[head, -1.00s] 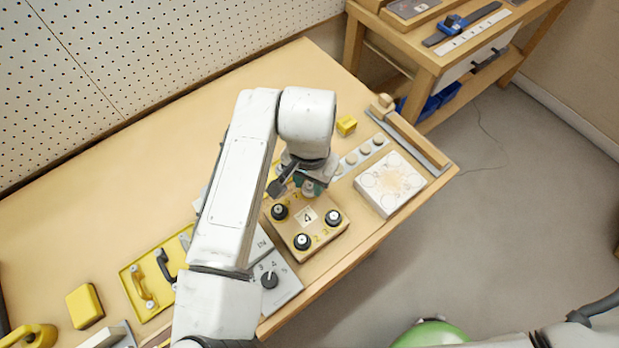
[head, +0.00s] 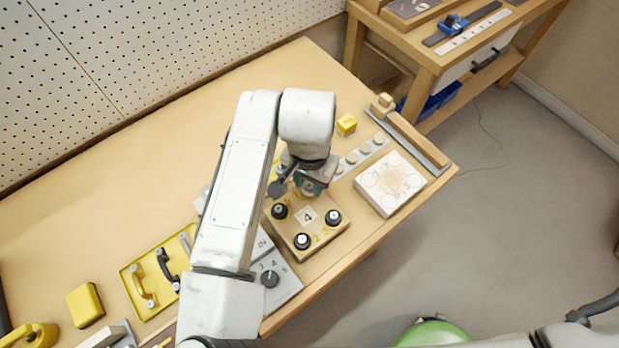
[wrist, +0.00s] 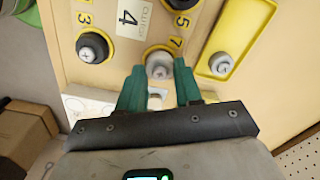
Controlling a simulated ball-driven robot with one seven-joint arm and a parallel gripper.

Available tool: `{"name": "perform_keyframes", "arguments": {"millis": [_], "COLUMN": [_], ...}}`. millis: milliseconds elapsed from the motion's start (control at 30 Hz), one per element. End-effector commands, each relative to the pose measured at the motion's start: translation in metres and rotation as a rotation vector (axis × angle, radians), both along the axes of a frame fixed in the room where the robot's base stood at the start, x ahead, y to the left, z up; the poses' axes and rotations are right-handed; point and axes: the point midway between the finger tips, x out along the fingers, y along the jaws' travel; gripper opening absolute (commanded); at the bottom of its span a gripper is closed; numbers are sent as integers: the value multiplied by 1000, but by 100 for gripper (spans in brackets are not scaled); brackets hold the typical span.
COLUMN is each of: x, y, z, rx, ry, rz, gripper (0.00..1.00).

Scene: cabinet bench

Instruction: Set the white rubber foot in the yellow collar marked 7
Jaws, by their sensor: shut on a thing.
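The white rubber foot (wrist: 160,66) sits between the green fingertips of my gripper (wrist: 160,78), which is shut on it. It is over or in the yellow collar (wrist: 149,52) marked 7 on the wooden block (wrist: 120,68); I cannot tell how deep it sits. In the head view my gripper (head: 313,185) is low at the block's (head: 325,232) far corner, and the foot is hidden there. The block's other corners carry black feet, one near the 3 (wrist: 92,47) and one near the 5 (wrist: 182,3).
A yellow tray (wrist: 243,45) beside the block holds another light foot or screw (wrist: 221,65). In the head view a white patterned board (head: 390,183) lies to the right, a grey dial panel (head: 283,290) to the lower left.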

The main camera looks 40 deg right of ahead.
Motion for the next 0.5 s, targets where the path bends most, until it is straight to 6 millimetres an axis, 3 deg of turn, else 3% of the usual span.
{"name": "perform_keyframes", "arguments": {"millis": [500], "x": [0], "y": [0], "z": [-6], "rx": [0], "ry": [1], "rz": [0], "gripper": [15]}}
